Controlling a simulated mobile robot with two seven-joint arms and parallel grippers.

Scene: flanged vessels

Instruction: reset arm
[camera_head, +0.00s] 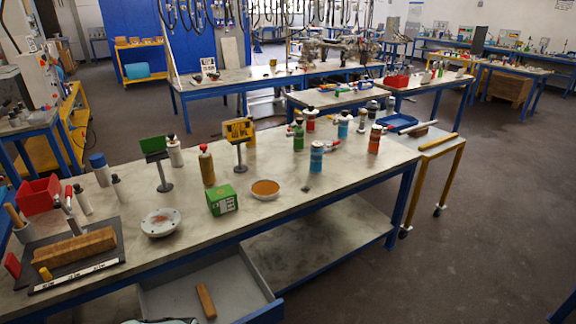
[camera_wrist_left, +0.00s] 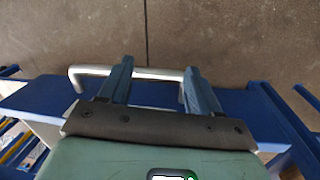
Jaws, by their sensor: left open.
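My left gripper (camera_wrist_left: 158,70) is open in the left wrist view, with two blue-grey fingers apart and no object held between them. A silver bar handle (camera_wrist_left: 152,73) on a blue drawer front (camera_wrist_left: 40,98) runs crosswise behind the fingers, and the left finger hides part of it. I cannot tell whether they touch. In the head view the pulled-out grey drawer (camera_head: 180,297) under the workbench holds a wooden block (camera_head: 206,300). A small piece of my left arm shows at the bottom edge there. My right gripper is not in view.
The workbench (camera_head: 330,195) carries a white flanged disc (camera_head: 161,222), a green box (camera_head: 222,200), an orange-filled dish (camera_head: 265,188), a red bin (camera_head: 38,195) and several bottles. A yellow-framed cart (camera_head: 440,150) stands at its right end. The floor (camera_head: 450,250) at right is clear.

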